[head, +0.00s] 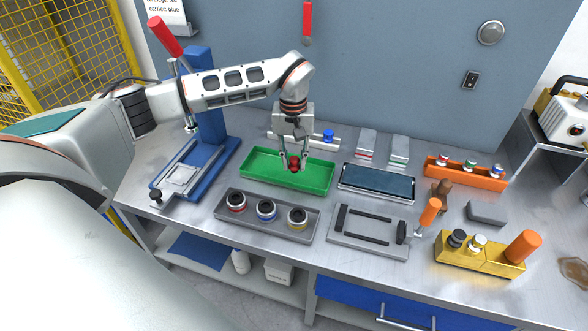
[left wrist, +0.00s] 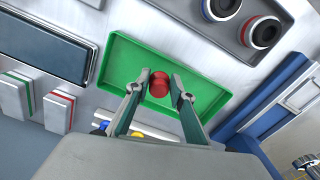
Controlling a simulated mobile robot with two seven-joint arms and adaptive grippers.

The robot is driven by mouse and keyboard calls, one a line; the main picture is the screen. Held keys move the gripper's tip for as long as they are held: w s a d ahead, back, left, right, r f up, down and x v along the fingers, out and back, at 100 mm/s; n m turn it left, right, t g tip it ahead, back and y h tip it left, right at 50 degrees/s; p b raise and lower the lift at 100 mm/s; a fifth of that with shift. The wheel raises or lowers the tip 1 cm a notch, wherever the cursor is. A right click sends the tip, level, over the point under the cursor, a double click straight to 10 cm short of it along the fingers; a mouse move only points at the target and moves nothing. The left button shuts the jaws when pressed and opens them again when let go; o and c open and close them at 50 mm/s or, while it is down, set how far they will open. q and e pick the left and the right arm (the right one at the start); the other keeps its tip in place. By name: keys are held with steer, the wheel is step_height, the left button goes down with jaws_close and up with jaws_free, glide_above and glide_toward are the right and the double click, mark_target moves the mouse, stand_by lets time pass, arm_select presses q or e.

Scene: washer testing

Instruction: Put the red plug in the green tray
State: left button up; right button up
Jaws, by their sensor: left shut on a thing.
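The red plug (head: 295,163) is between the fingers of my left gripper (head: 294,163), over the green tray (head: 262,174). In the left wrist view the red plug (left wrist: 159,84) sits between the two fingertips, with the green tray (left wrist: 122,62) around it in the picture. My left gripper (left wrist: 159,92) is shut on the red plug and points down. I cannot tell whether the plug touches the tray floor. The tray holds nothing else that I can see. My right gripper is not in view.
A grey tray (head: 228,211) with several ringed parts lies in front of the green tray. A blue press (head: 205,120) stands to the left, and a dark flat tray (head: 377,182) to the right. A rail with a blue plug (head: 328,136) is behind.

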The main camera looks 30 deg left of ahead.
mark_target(294, 169)
arm_select(q)
steer(key=shift+f, duration=1.75)
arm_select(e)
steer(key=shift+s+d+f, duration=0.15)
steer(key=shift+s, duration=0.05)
arm_select(q)
steer(key=shift+f, duration=0.15)
steer(key=o, duration=0.6)
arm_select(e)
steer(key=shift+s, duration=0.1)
arm_select(q)
steer(key=shift+r, duration=0.5)
step_height(294, 169, up, 10)
steer(key=shift+b, duration=0.35)
steer(key=shift+r, duration=0.65)
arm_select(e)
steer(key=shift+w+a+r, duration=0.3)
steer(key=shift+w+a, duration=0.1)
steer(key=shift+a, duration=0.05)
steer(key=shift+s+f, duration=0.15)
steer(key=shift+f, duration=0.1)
